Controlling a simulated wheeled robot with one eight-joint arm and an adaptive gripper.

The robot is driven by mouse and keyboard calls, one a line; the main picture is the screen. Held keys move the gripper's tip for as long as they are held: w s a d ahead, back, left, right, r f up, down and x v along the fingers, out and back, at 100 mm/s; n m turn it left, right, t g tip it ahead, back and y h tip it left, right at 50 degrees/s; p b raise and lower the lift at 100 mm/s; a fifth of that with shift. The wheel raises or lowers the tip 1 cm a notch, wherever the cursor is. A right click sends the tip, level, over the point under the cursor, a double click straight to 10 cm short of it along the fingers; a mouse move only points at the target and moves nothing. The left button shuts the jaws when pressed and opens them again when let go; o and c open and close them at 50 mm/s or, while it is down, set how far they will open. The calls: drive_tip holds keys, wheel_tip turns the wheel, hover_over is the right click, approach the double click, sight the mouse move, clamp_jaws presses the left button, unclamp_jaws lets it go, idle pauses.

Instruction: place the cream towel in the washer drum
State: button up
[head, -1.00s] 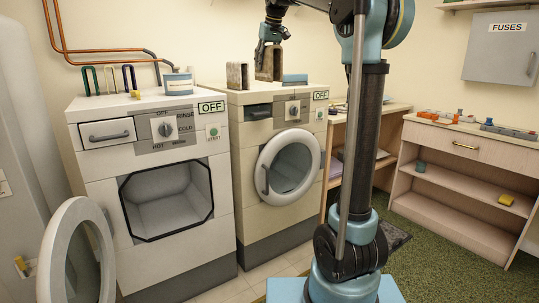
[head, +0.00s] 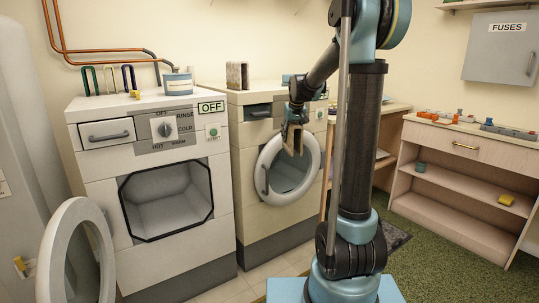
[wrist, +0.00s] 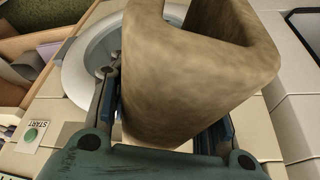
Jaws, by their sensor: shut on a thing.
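My gripper (head: 293,122) is shut on a folded cream-tan towel (head: 294,141) and holds it in front of the right-hand machine's round door (head: 262,180). In the wrist view the towel (wrist: 185,85) stands up between the fingers as a thick, looped fold. The washer (head: 155,165), marked HOT, COLD and RINSE, stands to the left. Its drum (head: 165,203) opening is uncovered, and its round door (head: 76,255) is swung out to the lower left. The gripper is apart from the drum, up and to its right.
The right-hand machine's door looks shut. A greyish folded cloth (head: 237,76) stands on that machine. A tin (head: 178,83) and several coloured hooks are on the washer top. A wooden shelf unit (head: 460,175) is at right. The space before the drum is clear.

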drive_tip(key=w+d+f+m+h, duration=0.1)
drive_tip(key=d+f, duration=0.3)
drive_tip(key=f, duration=0.8)
drive_tip(key=w+d+f+m, duration=0.1)
drive_tip(key=d+f, duration=0.4)
drive_tip(key=f, duration=0.8)
drive_tip(key=s+f, duration=0.6)
drive_tip(key=f, duration=0.1)
drive_tip(key=shift+s+f, duration=0.2)
drive_tip(key=shift+f, duration=0.1)
